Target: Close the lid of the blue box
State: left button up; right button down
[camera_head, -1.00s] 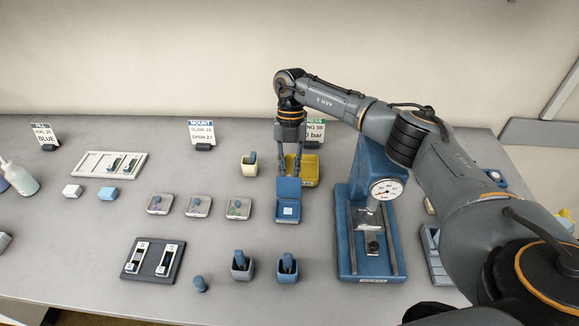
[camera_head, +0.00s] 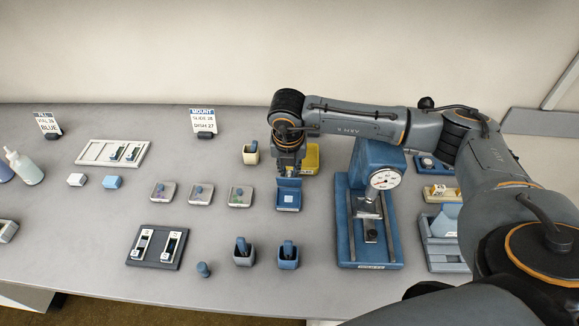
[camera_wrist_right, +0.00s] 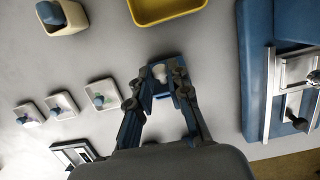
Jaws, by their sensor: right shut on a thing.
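The small blue box (camera_head: 288,200) stands on the grey bench left of the blue press. Its lid (camera_head: 289,183) stands up at the back edge, so the box is open, with a pale label or thing inside. My right gripper (camera_head: 289,174) is at the lid from behind and above. In the right wrist view the gripper's two fingers (camera_wrist_right: 158,92) lie on either side of the blue box (camera_wrist_right: 165,68), shut on its lid. The wrist hides much of the fingers in the head view. My left gripper is not in view.
The blue press with a gauge (camera_head: 368,225) stands close on the right. A yellow tray (camera_head: 311,160) is just behind the box. Several small dishes (camera_head: 201,194) lie to the left, and two grey-blue holders (camera_head: 288,258) stand in front. Bare bench lies between them.

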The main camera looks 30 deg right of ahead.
jog(key=shift+s, duration=0.1)
dwell(0.4)
jog(key=c, duration=1.3)
grip_release()
jog(key=v, duration=1.2)
jog(key=shift+s+a, duration=0.1)
jog(key=shift+a, duration=0.05)
jog(key=shift+o, duration=0.2)
jog(key=shift+a, duration=0.1)
